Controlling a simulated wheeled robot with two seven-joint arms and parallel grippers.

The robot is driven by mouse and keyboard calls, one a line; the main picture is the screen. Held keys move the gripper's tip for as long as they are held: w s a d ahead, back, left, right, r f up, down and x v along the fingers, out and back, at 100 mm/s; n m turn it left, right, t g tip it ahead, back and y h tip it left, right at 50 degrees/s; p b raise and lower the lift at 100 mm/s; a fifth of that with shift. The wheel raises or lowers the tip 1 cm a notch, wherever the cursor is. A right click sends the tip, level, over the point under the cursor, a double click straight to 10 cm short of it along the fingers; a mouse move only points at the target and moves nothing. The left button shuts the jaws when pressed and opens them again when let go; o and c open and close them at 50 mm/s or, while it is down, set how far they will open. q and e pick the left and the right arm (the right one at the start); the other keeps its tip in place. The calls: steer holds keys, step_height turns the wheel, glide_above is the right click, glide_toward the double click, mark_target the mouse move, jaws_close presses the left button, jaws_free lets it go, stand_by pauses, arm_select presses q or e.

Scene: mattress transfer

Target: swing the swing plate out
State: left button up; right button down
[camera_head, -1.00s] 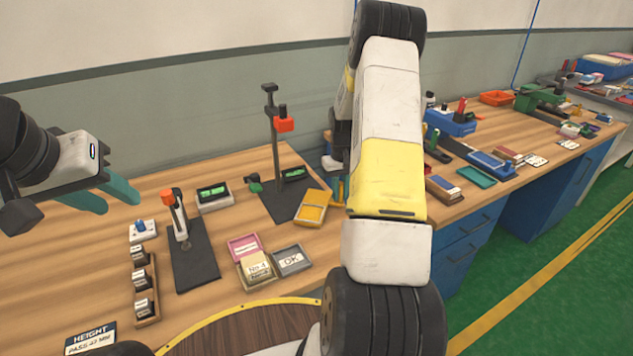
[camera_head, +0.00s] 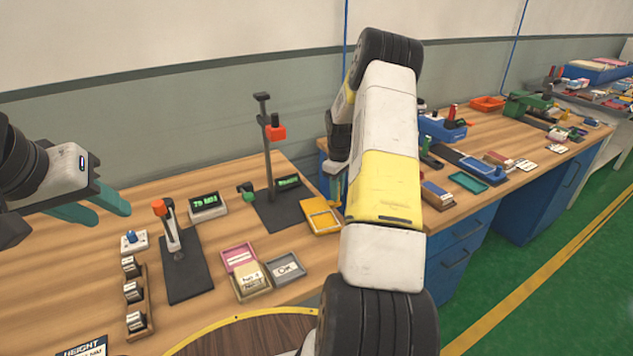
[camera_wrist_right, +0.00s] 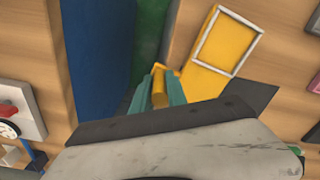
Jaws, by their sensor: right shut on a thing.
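The swing plate, a flat yellow plate with a pale square outline (camera_head: 322,216), sits at the right end of the near bench, beside the dark base of a height stand (camera_head: 278,212). It also shows in the right wrist view (camera_wrist_right: 222,42). There my right gripper (camera_wrist_right: 159,84) is shut on a yellow handle (camera_wrist_right: 160,93) at the plate's corner. In the head view my right arm hides most of this grip. My left gripper (camera_head: 112,216) is open and empty above the bench's left part, away from the plate.
The post with a red-orange block (camera_head: 275,132) stands left of the plate. Pink, cream and grey trays (camera_head: 286,268) lie in front. A gap with green floor and a blue cabinet (camera_wrist_right: 95,50) separates this bench from the right one.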

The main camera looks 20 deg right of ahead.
steer(key=shift+w+r, duration=0.1)
steer(key=shift+w, duration=0.05)
steer(key=c, duration=1.3)
jaws_free()
step_height(320, 180, up, 8)
steer(key=shift+f, duration=0.15)
